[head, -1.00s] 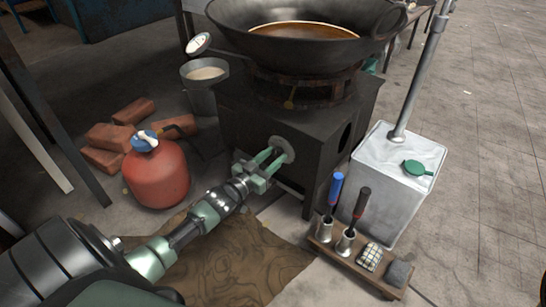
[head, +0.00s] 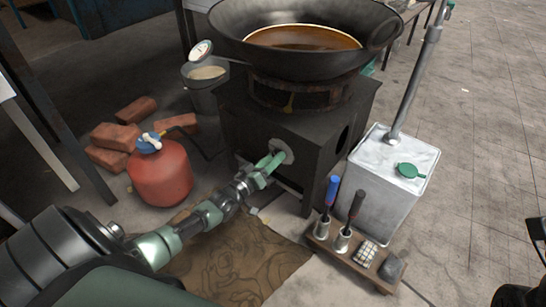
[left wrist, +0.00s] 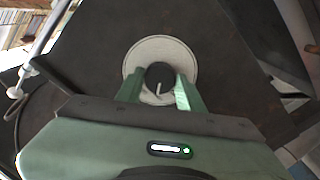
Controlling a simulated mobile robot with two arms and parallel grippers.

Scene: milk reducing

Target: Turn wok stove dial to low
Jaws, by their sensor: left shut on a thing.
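The wok stove (head: 290,130) is a black box-shaped burner with a large dark wok (head: 300,50) of brown liquid on top. Its dial has a round pale plate (head: 287,147) on the front face. In the left wrist view the dial's black knob (left wrist: 159,76) shows a white pointer line, running nearly straight down in that picture. My left gripper (head: 272,160) is at the dial, its green fingers on either side of the knob and shut on it; it also shows in the left wrist view (left wrist: 159,90). In the head view the fingers hide most of the knob. My right gripper is not clearly in view.
A red gas cylinder (head: 161,172) and several bricks (head: 110,158) stand left of the stove. A grey bucket (head: 207,88) is behind them. A pale metal canister (head: 385,190) and a wooden rack (head: 350,262) with two handled tools are at the right.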

